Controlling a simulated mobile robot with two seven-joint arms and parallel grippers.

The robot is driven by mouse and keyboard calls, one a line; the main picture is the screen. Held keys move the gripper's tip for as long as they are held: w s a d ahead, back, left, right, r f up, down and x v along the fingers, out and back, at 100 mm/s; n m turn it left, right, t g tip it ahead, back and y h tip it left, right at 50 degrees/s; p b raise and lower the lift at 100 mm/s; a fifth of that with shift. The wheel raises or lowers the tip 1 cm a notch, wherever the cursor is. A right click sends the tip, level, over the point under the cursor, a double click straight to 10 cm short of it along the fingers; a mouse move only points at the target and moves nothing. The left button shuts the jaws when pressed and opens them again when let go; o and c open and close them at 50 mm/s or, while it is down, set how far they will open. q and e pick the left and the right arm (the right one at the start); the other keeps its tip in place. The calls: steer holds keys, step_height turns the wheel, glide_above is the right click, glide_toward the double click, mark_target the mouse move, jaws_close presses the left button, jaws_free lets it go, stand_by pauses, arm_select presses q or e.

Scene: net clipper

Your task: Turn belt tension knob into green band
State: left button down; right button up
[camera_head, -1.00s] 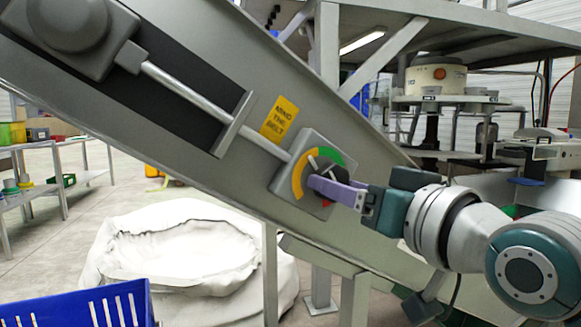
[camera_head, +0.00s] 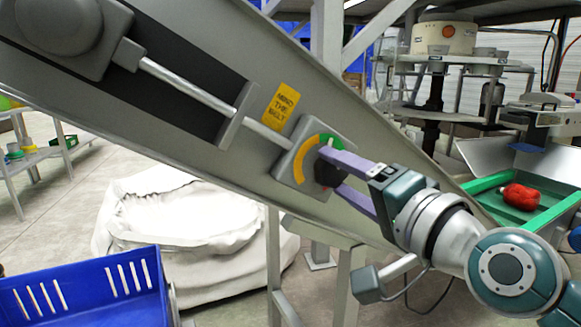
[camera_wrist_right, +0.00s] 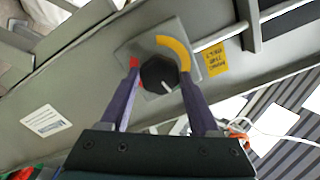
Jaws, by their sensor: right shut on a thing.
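The belt tension knob (camera_head: 325,174) is dark, on a grey square plate on the sloping conveyor side. It also shows in the right wrist view (camera_wrist_right: 158,73), with a white pointer line. Around it run an orange-yellow arc (camera_head: 294,166), a green band (camera_head: 334,141) and a red part. In the head view a white mark shows at the knob's top, by the green band; the upper finger partly hides this area. My right gripper (camera_head: 332,171) has its purple fingers on opposite sides of the knob, shut on it. My left gripper is out of view.
A yellow warning label (camera_head: 281,106) and a metal tension rod (camera_head: 190,92) are left of the dial. A blue crate (camera_head: 85,290) and a white sack (camera_head: 190,235) stand below. A green tray (camera_head: 545,215) with a red object (camera_head: 520,196) is at right.

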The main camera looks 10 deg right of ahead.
steer(key=shift+m, duration=1.1)
steer(key=o, duration=1.4)
steer(key=shift+c, duration=0.2)
steer(key=p+v, duration=0.1)
steer(key=v, duration=0.9)
